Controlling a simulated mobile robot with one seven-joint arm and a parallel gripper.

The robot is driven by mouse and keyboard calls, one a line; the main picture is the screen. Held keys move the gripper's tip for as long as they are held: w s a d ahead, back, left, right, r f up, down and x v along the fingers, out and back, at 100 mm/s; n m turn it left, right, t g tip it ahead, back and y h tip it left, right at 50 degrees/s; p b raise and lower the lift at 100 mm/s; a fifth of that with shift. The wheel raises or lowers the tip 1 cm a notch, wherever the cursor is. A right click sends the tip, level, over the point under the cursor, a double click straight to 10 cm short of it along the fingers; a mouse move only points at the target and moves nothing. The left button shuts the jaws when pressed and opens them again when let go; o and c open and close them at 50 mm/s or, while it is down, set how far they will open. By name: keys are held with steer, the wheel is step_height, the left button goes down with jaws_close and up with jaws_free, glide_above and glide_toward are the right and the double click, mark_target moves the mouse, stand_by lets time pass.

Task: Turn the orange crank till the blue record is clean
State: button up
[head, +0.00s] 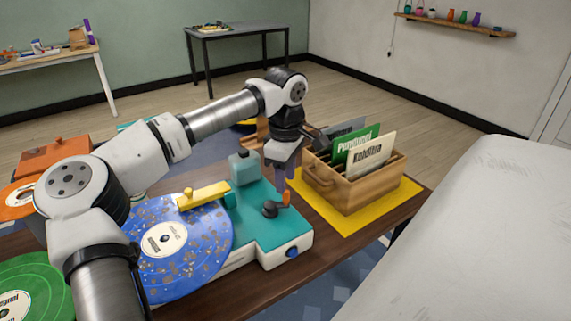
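The blue record (165,250) lies flat on a teal record-cleaning machine (262,222), with many brown specks over its surface and a pale label at its centre. A yellow bar (205,195) reaches over its upper edge. The orange crank (286,198) has an upright orange handle beside a dark hub (270,209) on the machine's top right. My gripper (284,184) points down right at the handle, its fingertips at or around the handle's top. The view is too small to tell whether the fingers are closed on it. My arm hides part of the record's left side.
A wooden crate (352,198) of record sleeves stands on a yellow mat (406,190) just right of the crank. A green record (38,285) and an orange record (14,200) lie at left. A blue knob (292,252) sits on the machine's front. A pale grey surface (480,240) fills the right.

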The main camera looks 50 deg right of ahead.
step_height(320, 180, up, 9)
steer(key=shift+f, duration=0.2)
stand_by(1.1)
